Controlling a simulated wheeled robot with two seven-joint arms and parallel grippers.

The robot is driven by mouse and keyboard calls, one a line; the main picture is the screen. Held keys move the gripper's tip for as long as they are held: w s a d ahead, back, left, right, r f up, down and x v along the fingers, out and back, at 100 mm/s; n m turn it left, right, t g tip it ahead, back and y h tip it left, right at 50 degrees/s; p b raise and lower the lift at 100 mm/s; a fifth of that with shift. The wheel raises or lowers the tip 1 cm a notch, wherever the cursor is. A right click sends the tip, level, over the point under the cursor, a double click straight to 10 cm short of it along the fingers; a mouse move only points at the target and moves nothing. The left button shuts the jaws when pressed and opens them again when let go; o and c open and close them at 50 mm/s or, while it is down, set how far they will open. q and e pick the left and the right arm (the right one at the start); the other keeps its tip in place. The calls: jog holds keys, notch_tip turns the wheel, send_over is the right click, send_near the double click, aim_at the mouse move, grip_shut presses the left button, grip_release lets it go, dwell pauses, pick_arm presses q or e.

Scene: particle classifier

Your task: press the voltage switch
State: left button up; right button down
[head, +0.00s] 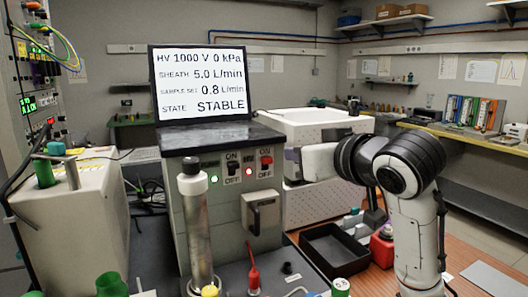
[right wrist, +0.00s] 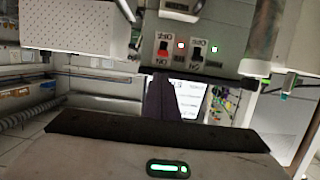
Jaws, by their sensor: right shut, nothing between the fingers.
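The voltage switch is a red rocker (head: 266,163) on the upper front of the grey instrument (head: 225,225). An ON/OFF label and a small lit red lamp are beside it. In the right wrist view, which is upside down, the red switch (right wrist: 163,48) shows above centre. A black ON/OFF switch (head: 233,168) with a green lamp sits left of it in the head view. My right gripper (head: 289,166) is shut and empty, right of the red switch and apart from it. Its dark fingers (right wrist: 163,82) point toward the panel. My left gripper is out of view.
The display (head: 200,82) reads HV 1000 V, 0 kPa, STABLE. A metal column (head: 195,225) stands before the panel at left. A grey handle (head: 263,212) juts out below the switches. A black tray (head: 335,248) lies at lower right. A white perforated box (head: 318,205) stands behind.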

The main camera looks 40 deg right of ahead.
aim_at(269, 164)
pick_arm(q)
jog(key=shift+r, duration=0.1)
pick_arm(e)
jog(key=shift+w, duration=0.2)
jog(key=p+x, duration=0.1)
jog(key=x, duration=0.7)
jog(key=shift+w+f+p, duration=0.1)
jog(key=shift+w+p, duration=0.2)
jog(key=shift+w, duration=0.05)
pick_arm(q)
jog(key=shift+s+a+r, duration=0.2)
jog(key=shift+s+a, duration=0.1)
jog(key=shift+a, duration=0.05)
pick_arm(e)
jog(key=shift+w+d+f, duration=0.15)
jog(key=shift+w+d, duration=0.05)
jog(key=shift+w, duration=0.3)
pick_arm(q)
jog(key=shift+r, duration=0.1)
pick_arm(e)
notch_tip(269, 164, down, 3)
jog(key=shift+b, duration=0.6)
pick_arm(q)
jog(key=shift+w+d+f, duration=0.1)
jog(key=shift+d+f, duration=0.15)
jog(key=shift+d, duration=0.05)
